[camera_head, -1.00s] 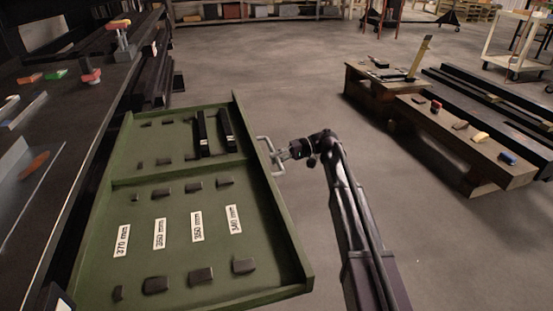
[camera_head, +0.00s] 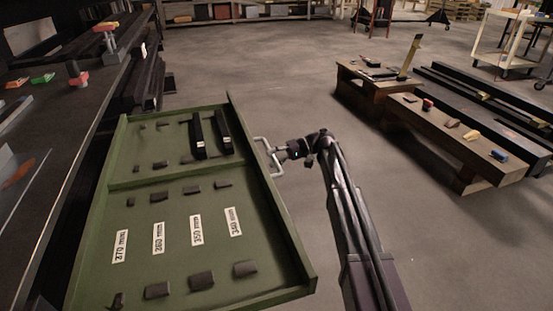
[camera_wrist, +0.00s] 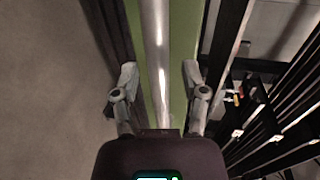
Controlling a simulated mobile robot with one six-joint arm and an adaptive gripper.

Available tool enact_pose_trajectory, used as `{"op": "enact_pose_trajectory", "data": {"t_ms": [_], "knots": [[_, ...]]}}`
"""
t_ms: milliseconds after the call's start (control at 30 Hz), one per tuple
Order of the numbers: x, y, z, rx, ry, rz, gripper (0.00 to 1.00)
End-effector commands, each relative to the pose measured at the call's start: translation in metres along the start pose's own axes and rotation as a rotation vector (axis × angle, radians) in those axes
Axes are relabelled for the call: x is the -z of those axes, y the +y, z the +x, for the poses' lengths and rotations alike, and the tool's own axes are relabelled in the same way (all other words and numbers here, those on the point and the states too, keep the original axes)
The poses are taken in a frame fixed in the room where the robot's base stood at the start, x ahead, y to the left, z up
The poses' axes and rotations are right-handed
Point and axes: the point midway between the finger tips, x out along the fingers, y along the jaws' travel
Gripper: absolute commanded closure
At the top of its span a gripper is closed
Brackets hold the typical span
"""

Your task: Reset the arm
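My gripper (camera_head: 279,157) is at the right side of a green tray (camera_head: 272,218), by the metal handle (camera_head: 262,143) on its side wall. In the wrist view my gripper (camera_wrist: 158,85) has its two fingers spread apart. The handle bar (camera_wrist: 155,50) runs between them, with a gap visible on both sides. The green tray wall (camera_wrist: 182,60) lies behind the bar. My arm reaches up from the bottom of the head view.
The tray holds two black bars (camera_head: 197,135), several dark blocks and white size labels (camera_head: 120,246). A dark workbench (camera_head: 60,170) with tools stands at left. A low wooden bench (camera_head: 455,140) with small coloured pieces stands at right. Floor (camera_head: 290,80) between is clear.

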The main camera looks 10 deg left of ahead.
Motion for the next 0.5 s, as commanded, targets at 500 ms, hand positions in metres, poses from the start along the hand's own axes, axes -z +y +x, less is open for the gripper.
{"op": "enact_pose_trajectory", "data": {"t_ms": [500], "knots": [[-0.028,-0.002,-0.027,-0.078,0.033,-0.002,0.43]]}}
